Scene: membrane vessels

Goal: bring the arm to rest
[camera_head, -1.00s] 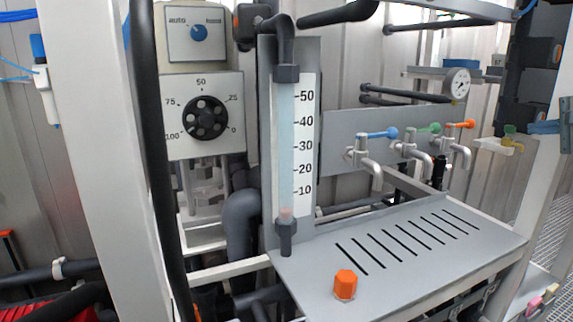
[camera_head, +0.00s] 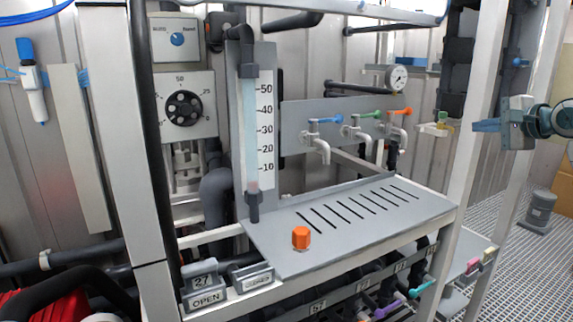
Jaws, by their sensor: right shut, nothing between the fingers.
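My right gripper (camera_head: 478,126) shows at the right edge, pointing left, with blue fingers shut and nothing between them. Part of my right arm (camera_head: 562,118) shows behind it as a grey rounded joint. The fingers are in front of or close beside a pale upright post (camera_head: 478,150); I cannot tell whether they touch it. My left gripper is not in view.
A grey panel (camera_head: 270,240) with slots and an orange cap (camera_head: 300,238) stands in the middle. Behind it are taps with blue, green and orange handles, a gauge (camera_head: 397,78) and a flow tube (camera_head: 251,130).

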